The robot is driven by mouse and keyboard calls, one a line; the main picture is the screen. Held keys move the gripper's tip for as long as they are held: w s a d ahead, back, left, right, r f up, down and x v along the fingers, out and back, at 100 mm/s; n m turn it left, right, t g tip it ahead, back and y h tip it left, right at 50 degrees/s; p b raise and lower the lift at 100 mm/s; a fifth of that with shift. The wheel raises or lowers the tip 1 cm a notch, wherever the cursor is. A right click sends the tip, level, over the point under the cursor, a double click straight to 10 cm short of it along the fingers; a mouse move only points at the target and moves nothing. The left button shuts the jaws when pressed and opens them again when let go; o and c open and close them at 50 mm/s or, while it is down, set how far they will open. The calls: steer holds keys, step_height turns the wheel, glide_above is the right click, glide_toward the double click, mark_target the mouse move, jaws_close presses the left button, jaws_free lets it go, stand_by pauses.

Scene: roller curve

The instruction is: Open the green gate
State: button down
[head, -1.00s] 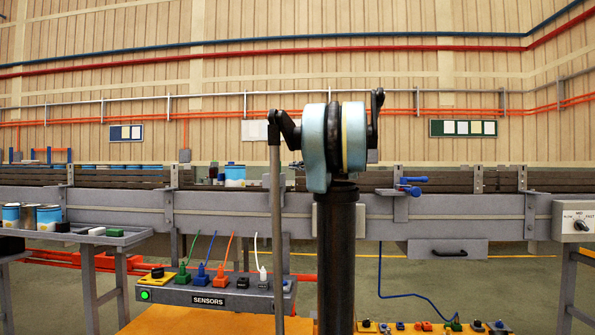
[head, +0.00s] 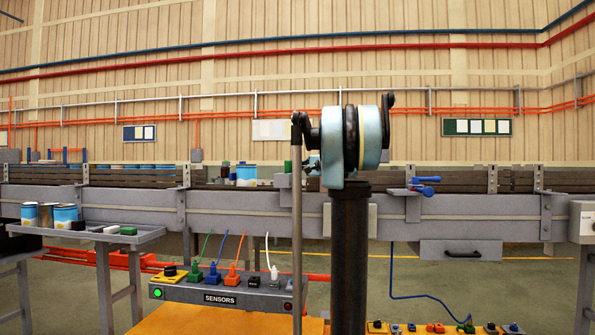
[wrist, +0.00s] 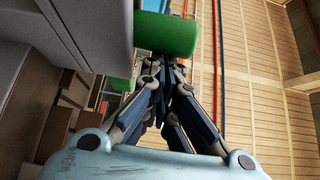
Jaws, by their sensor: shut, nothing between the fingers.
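In the wrist view, my gripper (wrist: 171,72) has its fingers brought together, with nothing between them. A thick green cylinder (wrist: 165,34), which looks like part of the green gate, lies just past the fingertips. I cannot tell whether the tips touch it. A second, smaller green piece (wrist: 122,84) shows to the left of the fingers, partly hidden. In the head view, my upright arm stands in front of the conveyor, and neither my gripper nor a green gate can be made out there.
A long grey roller conveyor (head: 455,229) runs across the head view. A blue-handled lever (head: 425,190) sits on its front edge. A sensor box (head: 232,296) with coloured plugs stands low in front. A side tray (head: 150,237) holds small blocks and tins at left.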

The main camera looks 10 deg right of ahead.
steer(key=s+a, duration=0.3)
steer(key=s, duration=0.8)
steer(key=shift+a, duration=0.3)
